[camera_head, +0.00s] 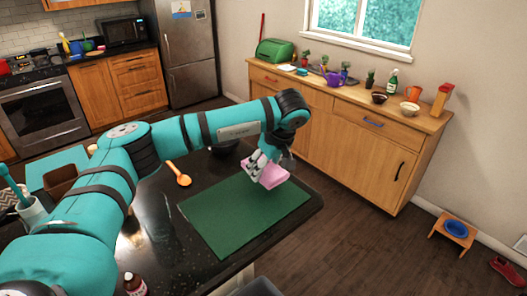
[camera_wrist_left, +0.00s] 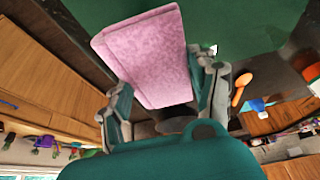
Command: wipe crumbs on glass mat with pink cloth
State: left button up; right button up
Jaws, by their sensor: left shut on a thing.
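My left arm comes in from the left and reaches over the dark counter in the head view. My left gripper (camera_head: 262,168) is shut on the pink cloth (camera_head: 270,177), over the far right part of the green glass mat (camera_head: 240,220). In the left wrist view the cloth (camera_wrist_left: 150,55) is a folded pink pad between the two fingers (camera_wrist_left: 165,90), with the mat (camera_wrist_left: 240,25) beyond it. I cannot tell whether the cloth touches the mat. I can make out no crumbs clearly. My right gripper is not in view.
An orange spoon (camera_head: 179,174) lies left of the mat, and a dark bowl (camera_head: 224,144) stands behind it. A brown-red bottle (camera_head: 134,284) is at the near edge. A grey-white container (camera_head: 32,211) is at the left. The mat's near part is clear.

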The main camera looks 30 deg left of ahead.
pick_arm(q)
jog(key=shift+w+d+r+p, duration=0.15)
jog(key=shift+r+p, duration=0.25)
jog(key=shift+r, duration=0.75)
jog(key=shift+a+r, duration=0.15)
jog(key=shift+a, duration=0.05)
jog(key=shift+d, duration=0.1)
